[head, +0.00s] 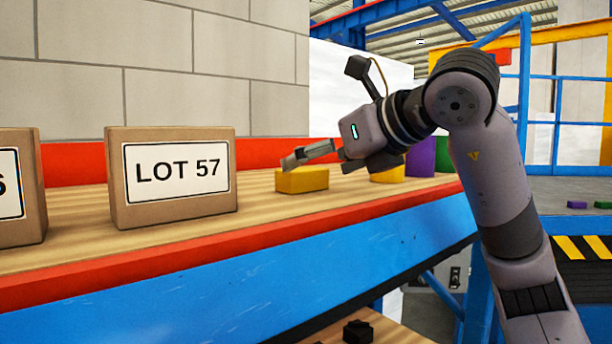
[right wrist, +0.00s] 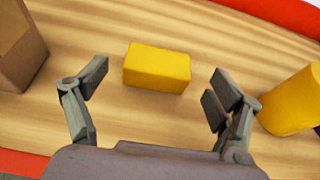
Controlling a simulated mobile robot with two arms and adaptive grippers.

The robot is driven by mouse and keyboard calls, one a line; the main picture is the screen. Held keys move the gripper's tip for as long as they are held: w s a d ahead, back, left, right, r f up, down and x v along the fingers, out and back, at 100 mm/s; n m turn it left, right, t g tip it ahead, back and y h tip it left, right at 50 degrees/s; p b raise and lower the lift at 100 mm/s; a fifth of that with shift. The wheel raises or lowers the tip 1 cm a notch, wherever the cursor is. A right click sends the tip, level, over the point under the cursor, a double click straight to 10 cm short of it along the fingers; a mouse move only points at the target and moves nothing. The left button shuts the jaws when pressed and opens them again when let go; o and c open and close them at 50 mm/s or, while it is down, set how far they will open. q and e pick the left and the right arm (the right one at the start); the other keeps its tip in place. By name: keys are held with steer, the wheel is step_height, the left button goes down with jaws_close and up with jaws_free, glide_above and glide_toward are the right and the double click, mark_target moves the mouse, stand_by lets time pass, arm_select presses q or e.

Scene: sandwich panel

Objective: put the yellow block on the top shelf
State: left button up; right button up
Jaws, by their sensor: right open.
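The yellow block (head: 302,180) lies on the wooden top of a shelf (head: 270,205) with red edges and a blue front beam. My right gripper (head: 318,158) reaches in from the right, just above and beside the block. In the right wrist view the yellow block (right wrist: 157,67) lies ahead of and between the two open fingers (right wrist: 155,87), with bare wood around it. The fingers do not hold it. My left gripper is in neither view.
A cardboard box marked LOT 57 (head: 172,178) stands left of the block, with another box (head: 18,187) farther left. A yellow cylinder (right wrist: 292,100) stands right of the block. Purple (head: 420,158) and green (head: 443,155) objects stand farther right. A small dark object (head: 357,331) lies below.

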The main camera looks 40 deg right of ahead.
steer(key=v, duration=0.7)
steer(key=shift+s+b, duration=0.15)
steer(key=shift+b, duration=0.25)
